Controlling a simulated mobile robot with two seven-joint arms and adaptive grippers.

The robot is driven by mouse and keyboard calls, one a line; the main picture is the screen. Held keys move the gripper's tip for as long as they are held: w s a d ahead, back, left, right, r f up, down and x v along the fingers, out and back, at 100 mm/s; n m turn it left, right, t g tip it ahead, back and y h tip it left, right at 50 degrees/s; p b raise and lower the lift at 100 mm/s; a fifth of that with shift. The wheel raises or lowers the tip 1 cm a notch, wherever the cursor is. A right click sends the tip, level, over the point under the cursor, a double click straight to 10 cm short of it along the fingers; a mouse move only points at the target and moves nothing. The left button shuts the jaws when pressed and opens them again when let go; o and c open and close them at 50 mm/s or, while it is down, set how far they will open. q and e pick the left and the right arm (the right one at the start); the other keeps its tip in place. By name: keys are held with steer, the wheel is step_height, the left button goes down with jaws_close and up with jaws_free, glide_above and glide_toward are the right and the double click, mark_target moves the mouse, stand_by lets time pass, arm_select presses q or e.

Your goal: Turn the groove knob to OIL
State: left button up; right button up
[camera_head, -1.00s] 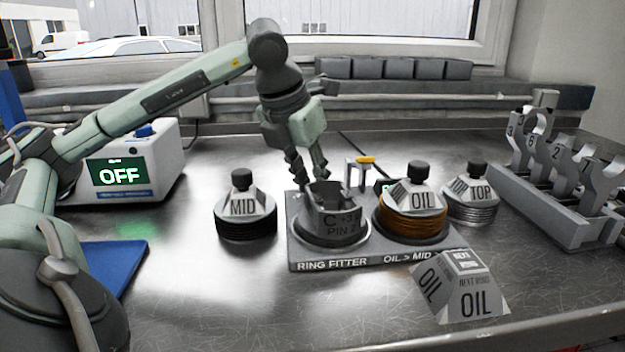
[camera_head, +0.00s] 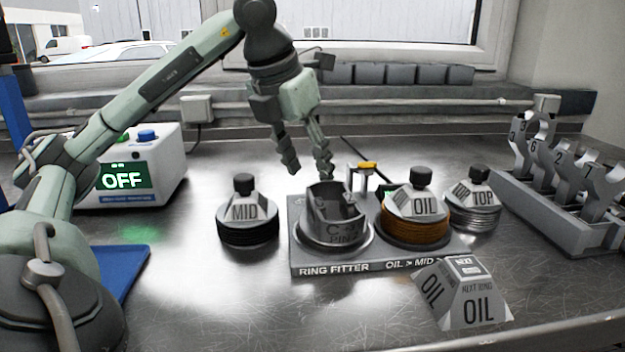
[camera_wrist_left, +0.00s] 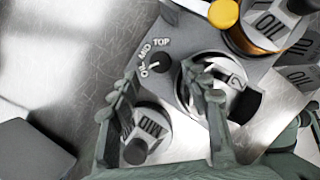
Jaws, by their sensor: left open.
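The groove knob (camera_wrist_left: 158,63) is a small black dial in the left wrist view, on the grey ring fitter plate (camera_wrist_left: 185,30), with labels OIL, MID and TOP around it. A small white mark shows on the knob; I cannot tell for sure which label it points to. In the head view the knob is hidden. My left gripper (camera_head: 308,172) is open and empty above the far side of the piston (camera_head: 333,222). In the left wrist view its fingers (camera_wrist_left: 165,80) are spread on either side of the knob, apart from it. My right gripper is not in view.
A MID ring jar (camera_head: 247,215) stands left of the plate. An OIL jar (camera_head: 415,215) sits on it, beside a yellow-topped post (camera_head: 366,167). A TOP jar (camera_head: 474,200), an OIL sign block (camera_head: 465,295) and a rod rack (camera_head: 570,215) are to the right.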

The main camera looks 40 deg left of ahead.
arm_select(q)
steer(key=shift+v, duration=1.5)
steer(key=shift+f, duration=0.1)
